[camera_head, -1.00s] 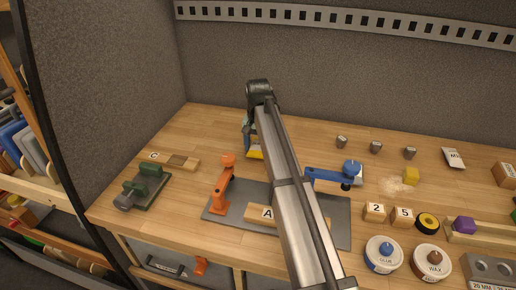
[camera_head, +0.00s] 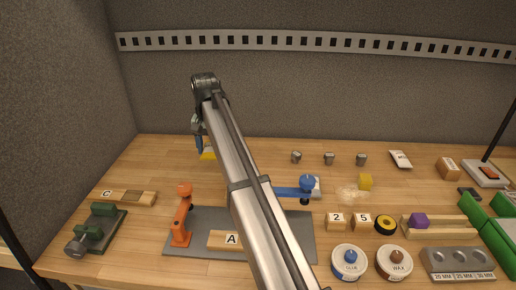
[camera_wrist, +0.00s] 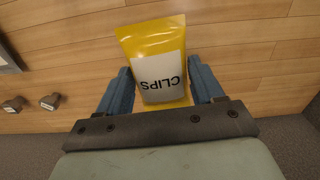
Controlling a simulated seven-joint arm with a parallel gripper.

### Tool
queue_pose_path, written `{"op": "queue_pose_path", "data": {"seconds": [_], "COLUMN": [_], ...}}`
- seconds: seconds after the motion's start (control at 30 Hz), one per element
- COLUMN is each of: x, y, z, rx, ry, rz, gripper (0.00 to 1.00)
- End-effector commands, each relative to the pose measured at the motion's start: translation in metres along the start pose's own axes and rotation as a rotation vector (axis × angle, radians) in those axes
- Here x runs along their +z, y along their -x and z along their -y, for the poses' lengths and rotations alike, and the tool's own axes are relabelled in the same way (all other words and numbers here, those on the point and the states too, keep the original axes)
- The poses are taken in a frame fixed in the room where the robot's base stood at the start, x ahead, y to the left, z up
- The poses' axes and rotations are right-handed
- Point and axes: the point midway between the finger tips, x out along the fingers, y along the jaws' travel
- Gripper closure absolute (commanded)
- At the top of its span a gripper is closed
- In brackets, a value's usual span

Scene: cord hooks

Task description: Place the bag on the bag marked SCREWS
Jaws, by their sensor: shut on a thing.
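My arm hides part of the bench there. I cannot make out a bag marked SCREWS in either view.
A grey mat (camera_head: 290,250) holds an orange clamp (camera_head: 182,215), a blue clamp (camera_head: 294,192) and block A (camera_head: 226,240). Several small metal pieces (camera_head: 329,159) and a white packet (camera_head: 400,159) lie at the back. Bare wood surrounds the bag.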

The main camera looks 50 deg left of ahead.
Motion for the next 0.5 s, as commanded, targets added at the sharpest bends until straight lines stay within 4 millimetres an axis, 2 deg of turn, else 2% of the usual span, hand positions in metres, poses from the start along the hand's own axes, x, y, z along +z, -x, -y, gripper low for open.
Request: {"op": "queue_pose_path", "data": {"seconds": [0.17,0.27,0.37,0.5], "x": [0.000,-0.004,-0.011,-0.027], "y": [0.005,0.005,0.005,0.005], "z": [-0.001,-0.010,-0.029,-0.077], "rx": [0.000,0.000,0.000,0.000], "ry": [-0.001,-0.012,-0.036,-0.093], "rz": [0.000,0.001,0.000,0.000], "gripper": [0.68,0.68,0.68,0.68]}}
